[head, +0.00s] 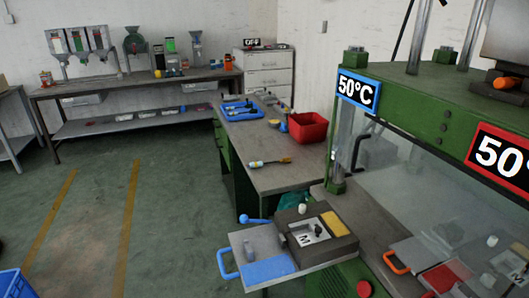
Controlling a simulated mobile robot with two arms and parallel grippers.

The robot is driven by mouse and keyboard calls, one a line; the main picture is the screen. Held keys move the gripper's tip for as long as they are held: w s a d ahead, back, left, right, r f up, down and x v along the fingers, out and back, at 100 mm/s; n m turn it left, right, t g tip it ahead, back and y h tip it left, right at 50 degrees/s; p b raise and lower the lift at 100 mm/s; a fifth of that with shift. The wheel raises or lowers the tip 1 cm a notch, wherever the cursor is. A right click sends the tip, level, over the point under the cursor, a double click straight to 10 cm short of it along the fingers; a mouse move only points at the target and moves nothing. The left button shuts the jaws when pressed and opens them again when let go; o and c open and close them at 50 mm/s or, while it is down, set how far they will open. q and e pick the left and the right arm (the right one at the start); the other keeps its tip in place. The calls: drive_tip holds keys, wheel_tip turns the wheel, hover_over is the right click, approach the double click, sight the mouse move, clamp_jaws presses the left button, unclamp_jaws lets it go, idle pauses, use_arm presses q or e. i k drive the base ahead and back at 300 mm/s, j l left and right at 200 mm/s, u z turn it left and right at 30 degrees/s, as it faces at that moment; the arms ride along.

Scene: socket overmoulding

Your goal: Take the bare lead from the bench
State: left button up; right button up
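The bench (240,150) runs along the middle of the head view, with a grey top and green cabinets below. I cannot pick out the bare lead for sure among the small items on it. Blue trays (240,110) lie at its far part, with small dark and metal items beside them that are too small to tell. A tool with a white-and-blue handle and brown end (270,162) lies near the middle. A red bin (308,131) stands at the right edge. Neither of my grippers is in view.
A green press with 50°C signs (358,90) and a clear guard fills the right. A mould on a plate with a blue handle (313,234) juts out in front. A shelf bench with hoppers (140,82) stands behind.

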sight(287, 160)
drive_tip(key=i+j+z, duration=0.1)
drive_tip(key=i+j, duration=0.45)
drive_tip(key=j, duration=0.15)
drive_tip(key=i+j+z, duration=0.15)
drive_tip(key=i+j, duration=0.35)
drive_tip(key=j, duration=0.2)
drive_tip(key=i+j+z, duration=0.15)
drive_tip(key=j, duration=0.25)
drive_tip(key=i+j, duration=0.3)
drive_tip(key=i+j+z, duration=0.15)
drive_tip(key=j, duration=0.35)
drive_tip(key=i, duration=0.1)
